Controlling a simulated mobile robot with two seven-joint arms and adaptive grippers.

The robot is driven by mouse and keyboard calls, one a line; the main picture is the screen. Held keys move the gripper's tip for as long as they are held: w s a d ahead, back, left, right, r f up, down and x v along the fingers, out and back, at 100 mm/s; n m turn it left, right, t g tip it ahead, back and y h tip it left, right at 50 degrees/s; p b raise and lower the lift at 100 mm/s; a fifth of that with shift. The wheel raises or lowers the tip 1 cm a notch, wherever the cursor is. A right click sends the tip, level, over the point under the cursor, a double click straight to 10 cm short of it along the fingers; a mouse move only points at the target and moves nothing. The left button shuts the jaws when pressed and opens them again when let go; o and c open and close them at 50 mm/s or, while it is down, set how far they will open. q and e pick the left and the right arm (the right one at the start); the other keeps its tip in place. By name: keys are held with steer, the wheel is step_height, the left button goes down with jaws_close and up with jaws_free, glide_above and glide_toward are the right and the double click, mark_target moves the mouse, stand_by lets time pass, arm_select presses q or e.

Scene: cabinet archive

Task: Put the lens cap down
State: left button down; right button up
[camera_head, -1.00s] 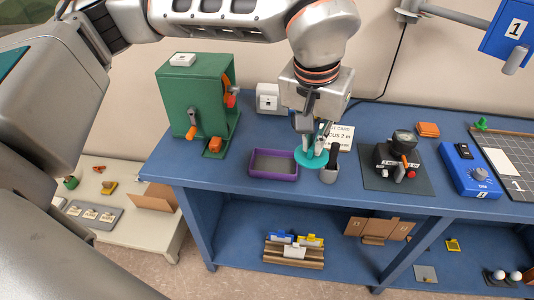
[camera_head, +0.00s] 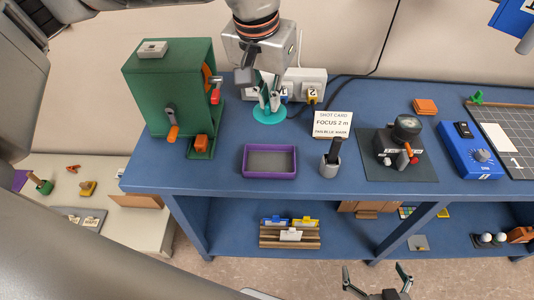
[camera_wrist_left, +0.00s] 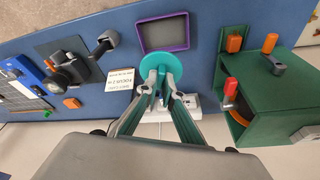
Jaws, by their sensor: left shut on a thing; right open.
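The lens cap is a teal round disc (camera_head: 268,114); it also shows in the left wrist view (camera_wrist_left: 161,69). My left gripper (camera_head: 269,101) is shut on it from above, with the fingers at its middle. The cap is behind the purple-rimmed tray (camera_head: 270,176), towards the wall; whether it touches the blue bench top (camera_head: 225,182) I cannot tell. In the left wrist view the fingertips (camera_wrist_left: 157,90) meet at the cap. The tray looks empty. My right gripper (camera_head: 377,278) is open and empty at the bottom edge, in front of the bench.
A green cranked box (camera_head: 165,85) stands left of the cap. A white socket block (camera_head: 310,85) is close behind and right. A grey cup with a black handle (camera_head: 330,165) and a shot card (camera_head: 332,125) stand right of the tray. Bench room is clear left of the tray.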

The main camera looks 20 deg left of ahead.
arm_select(q)
step_height(320, 180, down, 18)
steer(key=shift+r+p, duration=0.2)
steer(key=shift+p, duration=0.15)
steer(key=shift+f, duration=0.2)
steer(key=c, duration=2.2)
jaws_free()
steer(key=shift+r, duration=0.1)
steer(key=shift+r, duration=0.1)
steer(key=b+v, duration=0.1)
steer(key=v, duration=1.1)
